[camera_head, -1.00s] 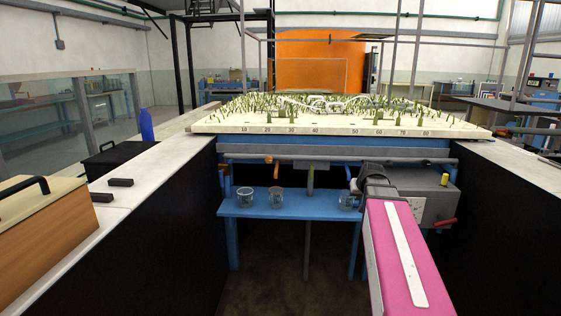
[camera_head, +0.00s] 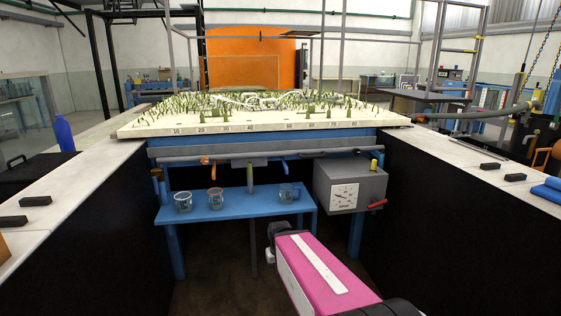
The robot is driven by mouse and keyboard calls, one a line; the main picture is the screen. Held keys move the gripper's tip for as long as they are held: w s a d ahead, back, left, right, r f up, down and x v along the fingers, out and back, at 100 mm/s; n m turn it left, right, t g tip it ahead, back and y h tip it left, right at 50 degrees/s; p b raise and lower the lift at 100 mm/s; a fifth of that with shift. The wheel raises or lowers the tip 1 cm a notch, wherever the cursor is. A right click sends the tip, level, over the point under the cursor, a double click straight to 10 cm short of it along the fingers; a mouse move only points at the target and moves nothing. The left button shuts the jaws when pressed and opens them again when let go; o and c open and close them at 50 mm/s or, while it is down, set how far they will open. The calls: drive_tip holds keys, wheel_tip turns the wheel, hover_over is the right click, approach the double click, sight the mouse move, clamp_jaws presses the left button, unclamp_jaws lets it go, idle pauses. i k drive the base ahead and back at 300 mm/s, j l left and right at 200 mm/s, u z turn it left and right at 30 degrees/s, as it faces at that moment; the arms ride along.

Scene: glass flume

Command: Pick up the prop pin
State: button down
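I cannot tell for sure which thing is the prop pin. A red-handled piece (camera_head: 376,204) sticks out at the right side of the grey gauge box (camera_head: 350,188). A thin green upright piece (camera_head: 250,178) hangs under the middle of the model table's front edge. My pink arm reaches in from the lower right. My gripper (camera_head: 272,250) is a dark shape at its far end, below the blue shelf's front edge and apart from both pieces. Its fingers are too hidden to show whether it is open or shut.
The blue shelf (camera_head: 235,211) holds several glass beakers. The pale model table (camera_head: 270,126) with green stalks stands above it. White-topped counters with black sides flank the gap: left (camera_head: 80,180), right (camera_head: 450,160). The floor between them looks clear.

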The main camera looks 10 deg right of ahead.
sight(374, 161)
drive_tip(key=k+z, duration=0.15)
drive_tip(key=z, duration=0.95)
